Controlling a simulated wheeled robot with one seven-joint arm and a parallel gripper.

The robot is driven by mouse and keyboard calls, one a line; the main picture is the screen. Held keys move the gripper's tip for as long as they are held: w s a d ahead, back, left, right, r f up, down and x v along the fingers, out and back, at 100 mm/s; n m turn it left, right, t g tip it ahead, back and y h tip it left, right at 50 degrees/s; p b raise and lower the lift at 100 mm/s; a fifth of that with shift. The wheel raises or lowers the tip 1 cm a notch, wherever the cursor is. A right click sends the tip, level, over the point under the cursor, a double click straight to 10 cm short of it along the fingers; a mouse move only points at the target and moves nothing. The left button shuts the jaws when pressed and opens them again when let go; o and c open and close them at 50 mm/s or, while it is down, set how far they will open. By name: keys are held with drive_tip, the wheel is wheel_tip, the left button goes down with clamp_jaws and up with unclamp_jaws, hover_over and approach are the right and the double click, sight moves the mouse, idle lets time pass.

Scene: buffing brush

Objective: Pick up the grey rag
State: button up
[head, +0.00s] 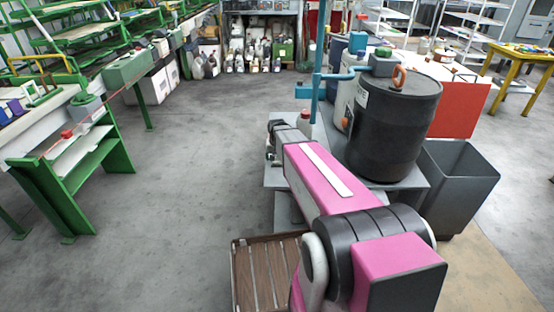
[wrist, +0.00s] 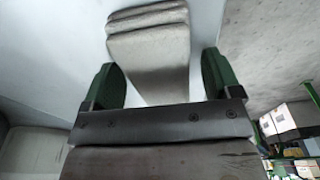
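In the wrist view, the grey rag (wrist: 150,55) is a folded, layered, light grey cloth on a pale surface (wrist: 75,50). My gripper (wrist: 160,62) has its two green fingers spread apart, with the rag's near part showing between them. Light gaps show between the rag and the fingers, so it is not clamped. The rag's near end is hidden behind the gripper's dark body. In the head view, my pink arm reaches forward to the grey stand, and I cannot make out the rag there.
A black drum (head: 395,125) stands on a grey stand (head: 408,190), close to the right of my arm. A blue pipe (head: 316,85) rises nearby. A grey bin (head: 458,185) is at the right and a wooden slatted crate (head: 268,272) in front. Open floor (head: 190,150) lies left.

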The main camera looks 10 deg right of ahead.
drive_tip(key=c, duration=0.8)
drive_tip(key=shift+o, duration=0.2)
drive_tip(key=shift+r, duration=0.1)
drive_tip(key=shift+r, duration=0.45)
wheel_tip(320, 180, up, 3)
drive_tip(key=shift+r, duration=0.2)
drive_tip(key=s+a+r, duration=0.5)
drive_tip(key=a+r, duration=0.1)
drive_tip(key=a, duration=0.4)
drive_tip(key=shift+s+r, duration=0.25)
drive_tip(key=shift+s, duration=0.1)
drive_tip(key=shift+a, duration=0.1)
drive_tip(key=shift+o, duration=0.5)
drive_tip(key=shift+r, duration=0.1)
